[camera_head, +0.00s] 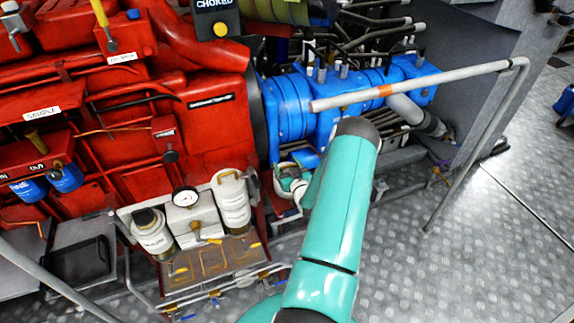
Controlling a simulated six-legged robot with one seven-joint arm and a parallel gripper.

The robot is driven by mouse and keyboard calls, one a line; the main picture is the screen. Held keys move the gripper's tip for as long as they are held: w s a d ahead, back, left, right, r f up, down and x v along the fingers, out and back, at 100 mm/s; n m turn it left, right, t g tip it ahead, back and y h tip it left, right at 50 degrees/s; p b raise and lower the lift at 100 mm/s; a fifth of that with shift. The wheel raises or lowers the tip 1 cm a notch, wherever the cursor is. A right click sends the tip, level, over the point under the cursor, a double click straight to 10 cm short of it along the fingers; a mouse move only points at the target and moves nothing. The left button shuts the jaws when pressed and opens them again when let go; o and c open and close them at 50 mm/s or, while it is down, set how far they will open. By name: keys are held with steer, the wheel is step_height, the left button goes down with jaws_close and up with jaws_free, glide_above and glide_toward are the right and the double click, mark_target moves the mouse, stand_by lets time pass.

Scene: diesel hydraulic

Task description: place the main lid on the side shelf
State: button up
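I cannot pick out the main lid for certain. A white canister with a dark cap (148,222) and a taller white canister (232,200) stand in front of the red engine. A brownish ledge (215,262) lies below them, and a dark shallow tray (80,265) is at the lower left; I cannot tell which, if either, is the side shelf. My teal arm rises from the bottom centre to a dark joint in front of the blue machine.
The red engine (210,120) fills the left, and the blue machine (290,105) stands right of it. A grey handrail (440,84) runs across the upper right and down to the floor. The metal floor (460,275) is clear at lower right.

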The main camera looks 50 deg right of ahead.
steer(key=o, duration=0.4)
steer(key=shift+c, duration=0.2)
steer(key=shift+r, duration=0.15)
steer(key=v, duration=1.2)
